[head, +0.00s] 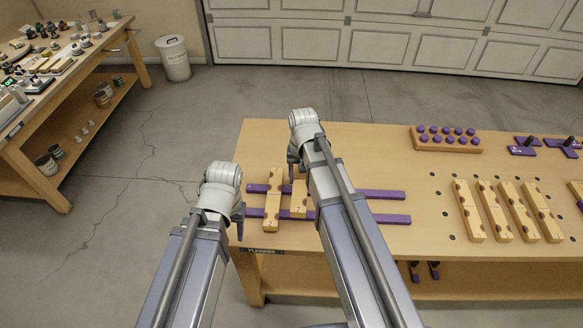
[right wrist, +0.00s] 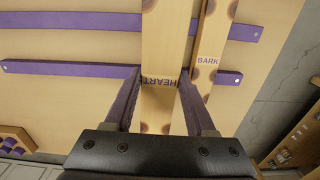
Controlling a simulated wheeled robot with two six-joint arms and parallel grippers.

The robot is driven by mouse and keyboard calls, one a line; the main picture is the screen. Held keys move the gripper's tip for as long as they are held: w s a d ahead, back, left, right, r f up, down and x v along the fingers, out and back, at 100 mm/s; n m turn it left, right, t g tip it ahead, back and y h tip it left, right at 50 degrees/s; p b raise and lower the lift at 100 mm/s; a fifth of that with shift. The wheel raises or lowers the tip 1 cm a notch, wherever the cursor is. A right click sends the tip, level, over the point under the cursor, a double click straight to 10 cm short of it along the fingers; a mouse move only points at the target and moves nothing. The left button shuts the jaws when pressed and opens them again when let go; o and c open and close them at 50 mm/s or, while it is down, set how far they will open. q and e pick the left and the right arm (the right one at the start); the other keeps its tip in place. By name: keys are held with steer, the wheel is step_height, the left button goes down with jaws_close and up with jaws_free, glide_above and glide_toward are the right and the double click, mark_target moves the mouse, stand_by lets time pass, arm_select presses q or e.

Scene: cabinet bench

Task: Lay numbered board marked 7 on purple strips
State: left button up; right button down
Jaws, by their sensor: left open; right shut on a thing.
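Two parallel purple strips (head: 384,194) lie across the left part of the bench; both also show in the right wrist view (right wrist: 60,68). My right gripper (head: 293,172) is shut on a wooden board (head: 300,200), which reads HEART in the right wrist view (right wrist: 160,100). This board lies across or just above both strips; contact is unclear. A faint mark on it may be a 7. Another board (head: 272,205), reading BARK in the right wrist view (right wrist: 207,60), lies across the strips beside it, with a narrow gap. My left gripper (head: 238,215) is open and empty at the bench's left edge.
Several similar boards (head: 497,210) lie side by side on the right of the bench (head: 400,150). A block with purple knobs (head: 445,138) and purple clamp parts (head: 523,150) stand at the back right. The strips' right ends are clear.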

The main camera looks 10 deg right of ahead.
mark_target(301, 179)
step_height(301, 179, up, 4)
steer(key=p, duration=0.2)
steer(key=shift+f+p, duration=0.15)
steer(key=shift+p, duration=0.25)
arm_select(q)
steer(key=shift+d+r+b, duration=0.1)
steer(key=shift+r+b, duration=0.3)
steer(key=shift+b, duration=1.05)
arm_select(e)
steer(key=shift+d+f, duration=0.1)
steer(key=shift+f, duration=1.35)
arm_select(q)
steer(key=shift+f, duration=0.15)
arm_select(e)
steer(key=shift+f, duration=0.2)
arm_select(q)
step_height(301, 179, down, 7)
steer(key=b, duration=0.7)
arm_select(e)
step_height(301, 179, down, 7)
arm_select(q)
steer(key=shift+f+b, duration=0.65)
steer(key=shift+b, duration=0.15)
arm_select(e)
steer(key=shift+f, duration=0.6)
arm_select(q)
steer(key=shift+f, duration=0.25)
arm_select(e)
steer(key=shift+f, duration=0.25)
